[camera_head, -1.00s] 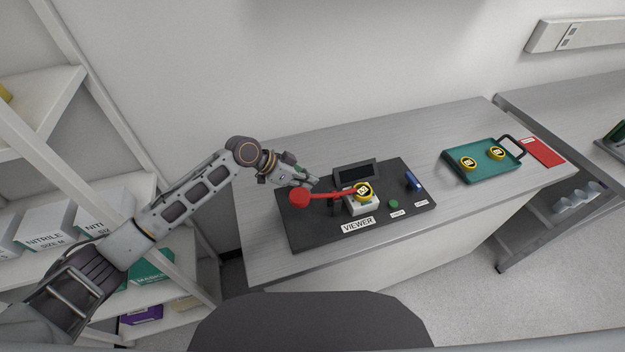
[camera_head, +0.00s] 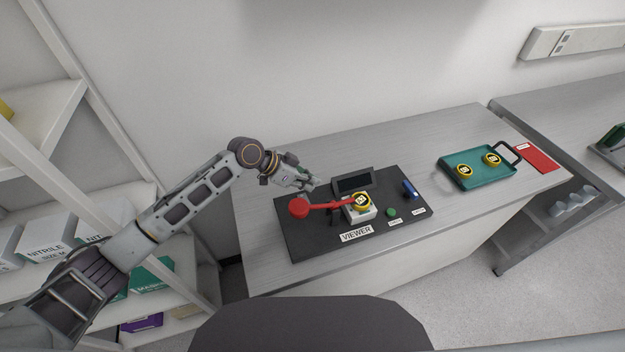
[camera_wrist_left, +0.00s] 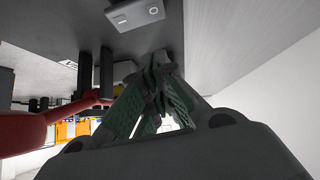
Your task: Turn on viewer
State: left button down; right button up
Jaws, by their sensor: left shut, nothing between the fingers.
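The viewer is a black board (camera_head: 300,240) on the bench with a "VIEWER" label (camera_head: 356,233) at its front edge. On it stand a dark screen (camera_head: 353,181), a pale block topped by a yellow-rimmed round piece (camera_head: 362,202), a red arm with a round red end (camera_head: 298,208), a green button (camera_head: 391,212) and a blue switch-like part (camera_head: 409,189). My left gripper (camera_head: 312,186) is shut and empty, above the board's back left, behind the red arm. In the left wrist view its fingers (camera_wrist_left: 155,95) are together, with the red arm (camera_wrist_left: 25,130) at the left. My right gripper is not in view.
A teal tray (camera_head: 451,183) with two yellow-rimmed round pieces stands on the right of the bench, beside a red sheet (camera_head: 538,158). A white shelf with boxes (camera_head: 50,245) stands at the left. The bench behind the board is clear.

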pick_arm(q)
jog(key=shift+w+d+r+p, duration=0.2)
jog(key=shift+r+p, duration=0.2)
jog(key=shift+r, duration=0.25)
jog(key=shift+w+a+r, duration=0.1)
jog(key=shift+a+r, duration=0.05)
jog(key=shift+r, duration=0.1)
jog(key=b+v, duration=0.2)
jog(key=v, duration=0.7)
jog(key=shift+a, duration=0.3)
jog(key=shift+r, duration=0.1)
